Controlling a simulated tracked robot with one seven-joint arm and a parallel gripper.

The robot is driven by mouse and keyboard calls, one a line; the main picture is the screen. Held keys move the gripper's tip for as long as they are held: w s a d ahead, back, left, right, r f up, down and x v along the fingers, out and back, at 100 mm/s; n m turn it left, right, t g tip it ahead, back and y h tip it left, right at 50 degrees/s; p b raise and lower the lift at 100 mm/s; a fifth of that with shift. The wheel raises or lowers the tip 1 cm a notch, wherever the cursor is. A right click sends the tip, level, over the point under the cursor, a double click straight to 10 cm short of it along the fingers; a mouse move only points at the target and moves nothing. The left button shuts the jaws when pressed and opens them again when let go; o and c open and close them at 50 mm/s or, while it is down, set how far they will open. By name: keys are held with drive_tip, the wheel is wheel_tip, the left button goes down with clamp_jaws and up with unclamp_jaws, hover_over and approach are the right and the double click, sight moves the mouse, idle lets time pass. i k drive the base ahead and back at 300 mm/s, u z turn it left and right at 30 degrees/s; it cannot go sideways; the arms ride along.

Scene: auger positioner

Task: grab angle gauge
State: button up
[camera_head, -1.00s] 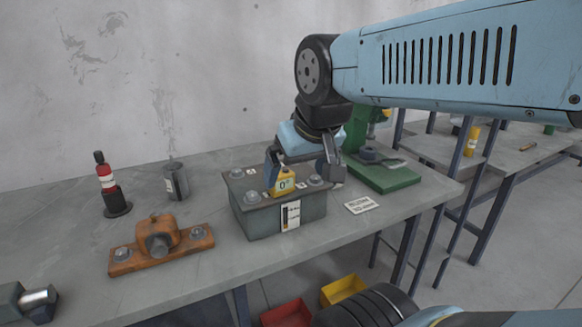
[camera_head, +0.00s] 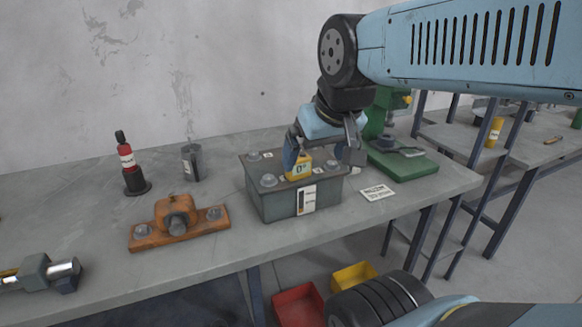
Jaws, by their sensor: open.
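The angle gauge (camera_head: 299,169) is a small yellow block with a pale display reading 0°. It sits on top of a grey-green metal box (camera_head: 280,203) with bolts at its corners. My gripper (camera_head: 322,162) is open above the box. One finger is at the left of the gauge and the other stands further to its right. The left finger looks close to the gauge; I cannot tell whether it touches. The gauge's upper back part is partly hidden.
An orange bearing block (camera_head: 176,219) stands left on the table. Behind it are a red-and-black bottle (camera_head: 127,164) and a dark mug (camera_head: 191,163). A green-based machine (camera_head: 405,168) and a white label card (camera_head: 377,192) lie right. Red (camera_head: 298,305) and yellow (camera_head: 353,276) bins sit below.

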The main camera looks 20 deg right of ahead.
sight(302, 169)
drive_tip(key=k, duration=0.75)
drive_tip(key=z, duration=1.1)
